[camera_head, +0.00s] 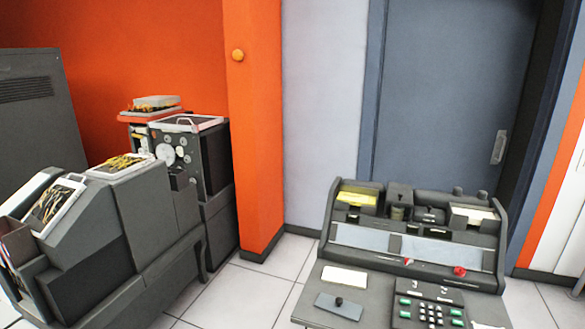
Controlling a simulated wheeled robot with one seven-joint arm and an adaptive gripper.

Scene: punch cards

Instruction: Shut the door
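A blue-grey door (440,95) stands at the back right in the head view, inside a blue frame (372,90). A metal handle plate (499,147) sits near the door's right edge. A dark strip shows between that edge and the right side of the frame. I cannot tell for certain whether the door is ajar or set back in its frame. The door's lower part is hidden behind a grey console. My gripper is not in view.
The grey console (335,268) with buttons stands in front of the door. Grey card machines (150,215) fill the left, beside an orange pillar (258,150). Tiled floor (240,295) is free between them; a little floor shows at right.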

